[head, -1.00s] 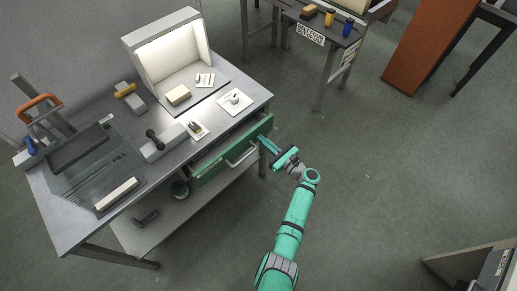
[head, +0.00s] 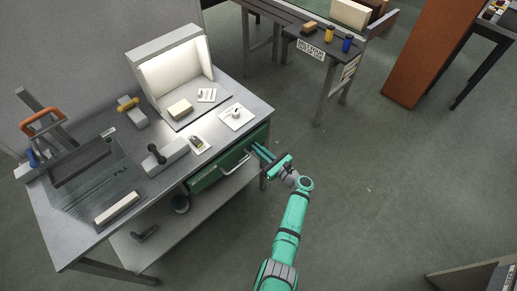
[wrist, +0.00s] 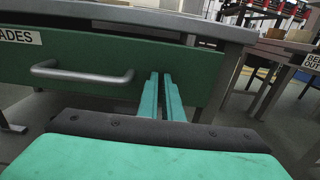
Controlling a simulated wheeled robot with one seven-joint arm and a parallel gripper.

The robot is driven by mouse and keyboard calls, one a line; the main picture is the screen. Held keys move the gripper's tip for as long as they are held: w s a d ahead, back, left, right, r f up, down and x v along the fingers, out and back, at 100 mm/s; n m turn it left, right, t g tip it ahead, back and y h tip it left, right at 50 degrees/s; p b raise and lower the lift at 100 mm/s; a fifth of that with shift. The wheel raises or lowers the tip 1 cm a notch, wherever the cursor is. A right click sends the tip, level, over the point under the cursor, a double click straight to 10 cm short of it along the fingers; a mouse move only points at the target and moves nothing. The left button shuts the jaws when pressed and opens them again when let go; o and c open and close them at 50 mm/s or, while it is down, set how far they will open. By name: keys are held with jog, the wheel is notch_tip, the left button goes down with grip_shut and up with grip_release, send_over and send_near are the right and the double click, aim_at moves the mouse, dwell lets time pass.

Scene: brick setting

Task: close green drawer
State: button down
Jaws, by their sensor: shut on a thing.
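The green drawer (head: 208,177) sits under the top of the metal workbench (head: 80,246). Its front stands close to the bench edge; any gap left is hard to judge. In the wrist view the drawer front (wrist: 60,90) fills the upper left, with a grey bar handle (wrist: 82,75). My gripper (head: 256,149) is at the right part of the drawer front. In the wrist view its teal fingers (wrist: 162,78) point at the front, right of the handle and apart from it. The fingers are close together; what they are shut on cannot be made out. Whether the tips touch the front is unclear.
A lower shelf (head: 200,213) lies under the drawer. Another table (head: 300,35) stands at the back.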

jog(key=v, duration=1.4)
jog(key=shift+d, duration=0.1)
jog(key=s+a+f+n+g+h, duration=0.2)
jog(key=s+a+f+n+h, duration=0.1)
jog(key=s+f, duration=0.5)
jog(key=s+a+f+n+g+h, duration=0.1)
jog(key=s+a+f+n+h, duration=0.25)
jog(key=s+f, duration=0.55)
jog(key=s+n+h, duration=0.3)
jog(key=s, duration=0.5)
jog(key=s+r+n+h, duration=0.3)
jog(key=s+r+n, duration=0.5)
jog(key=s+r, duration=0.3)
jog(key=s+a+r+n+t, duration=0.2)
jog(key=r+n, duration=0.3)
jog(key=r, duration=0.6)
jog(key=s+a+r+n+t, duration=0.2)
jog(key=s+r+n+t, duration=0.1)
jog(key=r, duration=0.8)
jog(key=shift+s+r+n, duration=0.35)
jog(key=shift+s+n, duration=0.25)
jog(key=shift+n, duration=0.45)
